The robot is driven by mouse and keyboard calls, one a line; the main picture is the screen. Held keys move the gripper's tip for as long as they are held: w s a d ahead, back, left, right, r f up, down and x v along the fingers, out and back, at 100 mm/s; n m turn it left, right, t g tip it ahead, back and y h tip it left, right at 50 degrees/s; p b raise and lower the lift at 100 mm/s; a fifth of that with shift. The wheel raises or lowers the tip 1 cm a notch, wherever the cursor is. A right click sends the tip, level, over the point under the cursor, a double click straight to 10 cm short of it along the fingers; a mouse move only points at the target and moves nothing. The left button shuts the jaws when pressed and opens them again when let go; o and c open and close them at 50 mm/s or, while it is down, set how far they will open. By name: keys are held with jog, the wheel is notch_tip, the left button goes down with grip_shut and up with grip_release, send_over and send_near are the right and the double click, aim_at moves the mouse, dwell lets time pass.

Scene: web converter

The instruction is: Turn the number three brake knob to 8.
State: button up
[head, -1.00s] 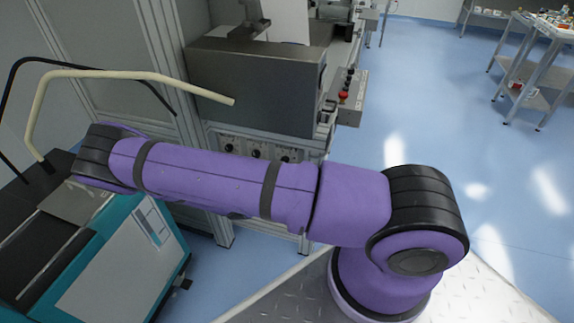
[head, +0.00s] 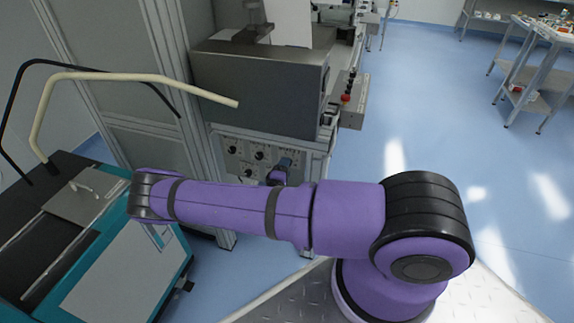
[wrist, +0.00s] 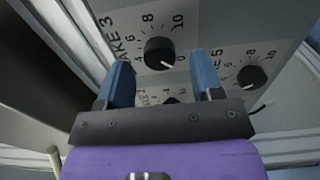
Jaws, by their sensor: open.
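The number three brake knob (wrist: 158,53) is a round black dial with a white pointer mark, under a label of which "AKE 3" can be read. Its pointer is at the lower right, near the 0; the 8 is printed above the knob. My gripper (wrist: 160,60) is open, with its two blue fingers to the left and right of this knob in the wrist view. Whether they touch it or are level with it I cannot tell. In the head view, part of my gripper (head: 287,165) shows at the knob panel (head: 222,139), partly hidden by my arm.
A second dial (wrist: 250,77) is just right of the right finger. Another dark knob (wrist: 171,100) is partly hidden low between the fingers. A grey metal box (head: 255,90) sits above the panel. A teal machine (head: 185,250) stands at the left; open blue floor lies right.

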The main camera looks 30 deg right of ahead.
jog(key=shift+x, duration=1.35)
jog(key=c, duration=0.9)
jog(key=shift+m, duration=0.3)
